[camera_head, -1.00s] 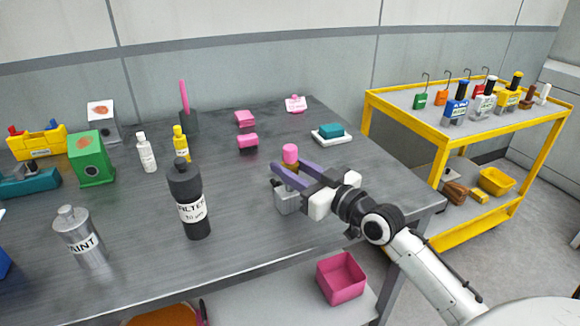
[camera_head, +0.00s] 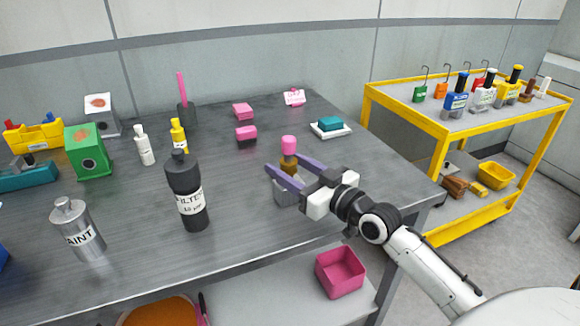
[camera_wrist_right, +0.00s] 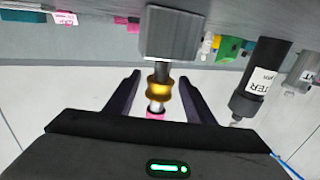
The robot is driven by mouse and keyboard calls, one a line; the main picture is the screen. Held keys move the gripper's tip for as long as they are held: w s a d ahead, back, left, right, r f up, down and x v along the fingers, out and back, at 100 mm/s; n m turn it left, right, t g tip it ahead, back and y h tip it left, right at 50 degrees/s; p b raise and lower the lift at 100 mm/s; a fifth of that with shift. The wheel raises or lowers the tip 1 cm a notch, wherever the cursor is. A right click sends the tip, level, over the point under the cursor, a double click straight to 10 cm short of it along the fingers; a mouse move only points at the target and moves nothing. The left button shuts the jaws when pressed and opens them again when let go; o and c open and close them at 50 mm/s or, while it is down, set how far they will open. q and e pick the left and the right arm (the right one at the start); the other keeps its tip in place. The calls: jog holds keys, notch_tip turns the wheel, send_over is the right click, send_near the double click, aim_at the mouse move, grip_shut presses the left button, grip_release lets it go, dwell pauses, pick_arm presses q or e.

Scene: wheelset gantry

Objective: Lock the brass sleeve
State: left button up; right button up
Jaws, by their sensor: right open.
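The brass sleeve (camera_head: 288,163) is a small gold-brown collar on a dark upright stem, under a pink cap (camera_head: 289,145). The stem rises from a grey block (camera_head: 284,193) near the right end of the workbench. My right gripper (camera_head: 276,168) is open, its two purple fingers level around the stem. In the right wrist view the brass sleeve (camera_wrist_right: 159,90) lies between the dark fingers, with a visible gap on both sides. The grey block (camera_wrist_right: 172,35) is ahead of the fingertips there. My left gripper is not in view.
A black filter bottle (camera_head: 186,190) and a paint can (camera_head: 77,230) stand left of the gripper. A teal block on a white dish (camera_head: 330,126) and pink blocks (camera_head: 246,134) lie behind. A yellow cart (camera_head: 440,128) stands right. The bench around the grey block is clear.

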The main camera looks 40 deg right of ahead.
jog(key=shift+s, duration=0.1)
jog(key=s, duration=0.5)
jog(key=s+d, duration=0.1)
jog(key=s, duration=0.2)
jog(key=shift+s+b, duration=0.25)
jog(key=shift+b, duration=0.05)
jog(key=shift+s, duration=0.8)
jog(key=shift+d, duration=0.1)
